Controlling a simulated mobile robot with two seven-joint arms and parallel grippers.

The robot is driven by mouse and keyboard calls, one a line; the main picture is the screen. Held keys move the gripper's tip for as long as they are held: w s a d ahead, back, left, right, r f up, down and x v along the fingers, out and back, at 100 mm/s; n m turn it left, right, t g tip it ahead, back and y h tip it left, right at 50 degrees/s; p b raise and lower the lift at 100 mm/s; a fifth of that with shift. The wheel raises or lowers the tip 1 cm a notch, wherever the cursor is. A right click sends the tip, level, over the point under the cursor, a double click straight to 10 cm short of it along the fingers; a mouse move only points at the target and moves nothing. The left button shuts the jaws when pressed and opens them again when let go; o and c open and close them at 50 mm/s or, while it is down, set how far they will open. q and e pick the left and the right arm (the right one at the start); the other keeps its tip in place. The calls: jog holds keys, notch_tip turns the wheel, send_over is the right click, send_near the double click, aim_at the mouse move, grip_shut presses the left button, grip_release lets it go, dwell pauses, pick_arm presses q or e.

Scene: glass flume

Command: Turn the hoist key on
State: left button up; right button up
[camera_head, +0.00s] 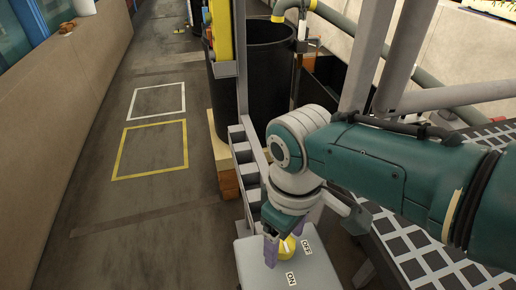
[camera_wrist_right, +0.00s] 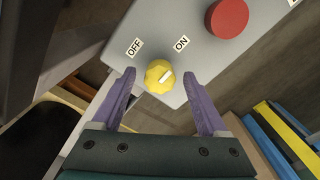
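The hoist key is a yellow knob (camera_head: 287,250) on a grey control box (camera_head: 318,270) below my right arm. In the right wrist view the knob (camera_wrist_right: 156,71) carries a white mark that points right and slightly up, on the side of the ON label (camera_wrist_right: 181,43) rather than the OFF label (camera_wrist_right: 133,47). My right gripper (camera_head: 284,243) is at the knob with its purple fingers open. In the wrist view the fingers (camera_wrist_right: 160,75) stand on either side of the knob, with gaps on both sides. My left gripper is not in view.
A red button (camera_wrist_right: 228,18) sits on the same box near the knob. A black bin (camera_head: 268,60) stands behind grey posts. A dark-patterned grey surface (camera_head: 425,262) lies to the right. The floor with white and yellow outlines (camera_head: 150,148) is clear at left.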

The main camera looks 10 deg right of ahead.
aim_at(285, 243)
notch_tip(285, 243, up, 9)
jog(key=p, duration=0.5)
jog(key=shift+r, duration=0.45)
jog(key=s+m+t+y, duration=0.1)
jog(key=s+m+y, duration=0.1)
jog(key=s, duration=0.6)
jog(key=s+d+r+m+t+h+p, duration=0.1)
jog(key=s+d+r+m+t+h, duration=0.2)
jog(key=s+d+r, duration=0.6)
notch_tip(285, 243, up, 34)
jog(key=y+p, duration=0.1)
jog(key=p, duration=3.3)
jog(key=shift+w+a, duration=0.25)
jog(key=shift+a, duration=0.15)
